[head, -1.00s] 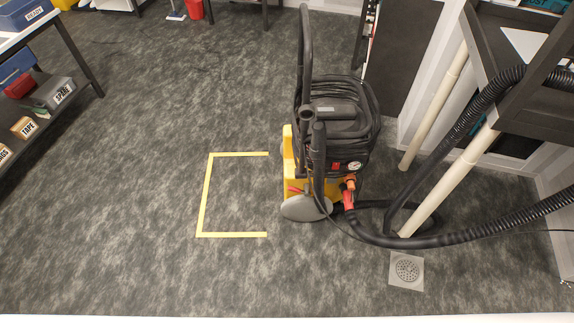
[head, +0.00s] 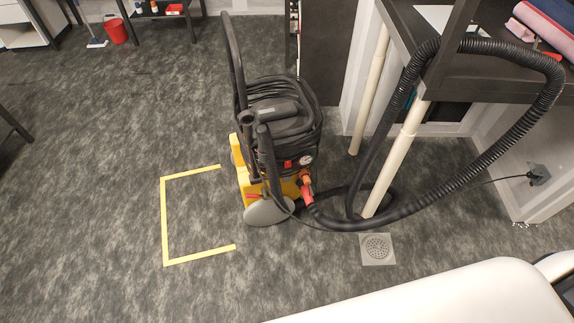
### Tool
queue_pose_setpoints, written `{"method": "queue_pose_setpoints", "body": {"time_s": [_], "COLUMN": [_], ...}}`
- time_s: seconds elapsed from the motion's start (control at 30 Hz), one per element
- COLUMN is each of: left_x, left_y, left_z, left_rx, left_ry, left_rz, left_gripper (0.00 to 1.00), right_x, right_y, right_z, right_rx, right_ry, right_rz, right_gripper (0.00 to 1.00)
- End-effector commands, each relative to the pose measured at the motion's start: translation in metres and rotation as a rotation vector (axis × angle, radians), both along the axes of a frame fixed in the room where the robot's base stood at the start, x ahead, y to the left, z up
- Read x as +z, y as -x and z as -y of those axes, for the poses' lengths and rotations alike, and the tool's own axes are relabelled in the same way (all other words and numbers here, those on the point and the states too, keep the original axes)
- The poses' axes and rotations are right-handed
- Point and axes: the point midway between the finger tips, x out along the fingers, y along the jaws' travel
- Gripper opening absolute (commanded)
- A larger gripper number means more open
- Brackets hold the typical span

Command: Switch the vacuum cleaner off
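The vacuum cleaner (head: 283,125) stands upright on the floor in the middle of the head view. It has a black top, a yellow base, a tall black handle and a grey wheel. A red switch-like part (head: 288,164) and a round gauge (head: 306,160) sit low on its front; whether it is on or off cannot be told. A black ribbed hose (head: 470,172) runs from its red and orange fitting (head: 306,187) up over the bench at right. A thin cable leads to a wall socket (head: 538,174). Neither gripper is in view.
A yellow tape outline (head: 164,222) lies on the floor left of the cleaner. A floor drain (head: 377,248) lies to its front right. A dark bench (head: 485,84) with pale pipes stands at right. A red bucket (head: 117,31) is far left.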

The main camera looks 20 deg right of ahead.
Motion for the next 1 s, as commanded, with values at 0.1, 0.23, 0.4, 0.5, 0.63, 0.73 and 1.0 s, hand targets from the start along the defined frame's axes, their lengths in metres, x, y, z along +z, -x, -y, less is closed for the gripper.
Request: {"method": "queue_pose_setpoints", "body": {"time_s": [0.1,0.23,0.4,0.5,0.63,0.73,1.0], "left_x": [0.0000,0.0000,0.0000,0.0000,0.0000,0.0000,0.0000], "left_y": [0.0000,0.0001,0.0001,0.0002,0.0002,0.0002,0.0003], "left_z": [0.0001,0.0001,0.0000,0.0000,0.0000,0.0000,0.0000], "left_rx": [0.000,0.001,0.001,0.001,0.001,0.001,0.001], "left_ry": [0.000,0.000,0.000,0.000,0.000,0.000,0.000], "left_rz": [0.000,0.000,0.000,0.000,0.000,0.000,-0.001], "left_gripper": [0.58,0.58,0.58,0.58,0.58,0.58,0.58], "right_x": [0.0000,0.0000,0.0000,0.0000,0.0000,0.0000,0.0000], "right_y": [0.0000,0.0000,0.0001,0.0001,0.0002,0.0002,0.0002], "right_z": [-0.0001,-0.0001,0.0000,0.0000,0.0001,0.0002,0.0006], "right_rx": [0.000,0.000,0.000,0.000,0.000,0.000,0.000], "right_ry": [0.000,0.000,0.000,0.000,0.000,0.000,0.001], "right_rz": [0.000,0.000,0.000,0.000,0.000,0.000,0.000], "right_gripper": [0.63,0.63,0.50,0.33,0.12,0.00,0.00]}}
